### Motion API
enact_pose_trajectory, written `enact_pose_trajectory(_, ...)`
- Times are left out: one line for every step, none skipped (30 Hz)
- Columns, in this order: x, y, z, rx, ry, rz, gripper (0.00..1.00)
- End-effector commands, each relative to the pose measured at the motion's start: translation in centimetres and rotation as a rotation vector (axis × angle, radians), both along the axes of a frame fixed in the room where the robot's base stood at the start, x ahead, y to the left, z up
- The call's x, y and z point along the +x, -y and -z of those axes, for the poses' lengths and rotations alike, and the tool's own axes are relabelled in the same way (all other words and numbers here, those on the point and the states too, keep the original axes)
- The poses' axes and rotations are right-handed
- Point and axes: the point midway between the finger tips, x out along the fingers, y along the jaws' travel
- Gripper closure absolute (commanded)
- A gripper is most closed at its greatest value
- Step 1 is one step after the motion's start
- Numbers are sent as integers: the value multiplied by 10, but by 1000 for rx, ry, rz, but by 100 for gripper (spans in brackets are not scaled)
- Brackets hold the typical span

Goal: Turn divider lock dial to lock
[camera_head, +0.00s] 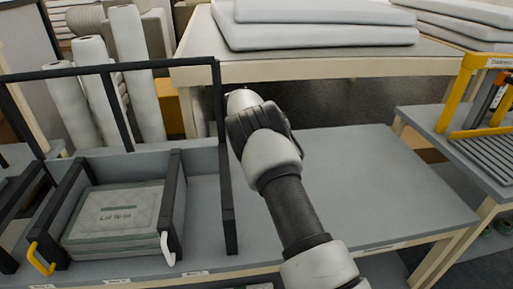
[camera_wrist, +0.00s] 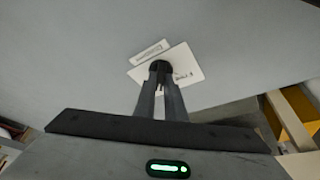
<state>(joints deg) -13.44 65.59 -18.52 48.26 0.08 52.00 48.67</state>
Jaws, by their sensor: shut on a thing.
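In the wrist view, my gripper (camera_wrist: 160,78) is shut on a small dark round dial (camera_wrist: 160,66). Its two fingers mostly cover the dial, so its pointer and turn angle cannot be read. Behind the dial is a white plate (camera_wrist: 187,72) with small print that I cannot read. A narrow label strip (camera_wrist: 150,51) lies just beyond it, on a plain grey surface. In the head view, my arm reaches away to the black divider frame's right post (camera_head: 222,150). The gripper's fingertips and the dial are hidden there behind my wrist.
On the left, a grey bin holds a flat stack (camera_head: 112,215) between black walls, with a yellow handle (camera_head: 40,258) and a white handle (camera_head: 167,248). White rolls (camera_head: 135,70) stand behind. The grey tabletop (camera_head: 375,180) right of my arm is clear. A yellow frame (camera_head: 460,90) stands far right.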

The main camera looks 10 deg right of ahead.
Motion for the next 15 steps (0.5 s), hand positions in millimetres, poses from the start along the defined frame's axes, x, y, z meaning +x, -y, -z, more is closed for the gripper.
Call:
enact_pose_trajectory(0,0,0,1,1,1,100)
enact_pose_trajectory(0,0,0,1,1,1,100)
enact_pose_trajectory(0,0,0,2,0,1,100)
enact_pose_trajectory(0,0,0,2,0,1,100)
enact_pose_trajectory(0,0,0,2,0,1,100)
enact_pose_trajectory(0,0,0,2,0,1,88)
enact_pose_trajectory(0,0,0,2,0,1,83)
enact_pose_trajectory(0,0,0,2,0,1,78)
enact_pose_trajectory(0,0,0,2,0,1,71)
enact_pose_trajectory(0,0,0,2,0,1,71)
enact_pose_trajectory(0,0,0,2,0,1,71)
enact_pose_trajectory(0,0,0,2,0,1,71)
enact_pose_trajectory(0,0,0,2,0,1,71)
enact_pose_trajectory(0,0,0,2,0,1,71)
enact_pose_trajectory(0,0,0,2,0,1,71)
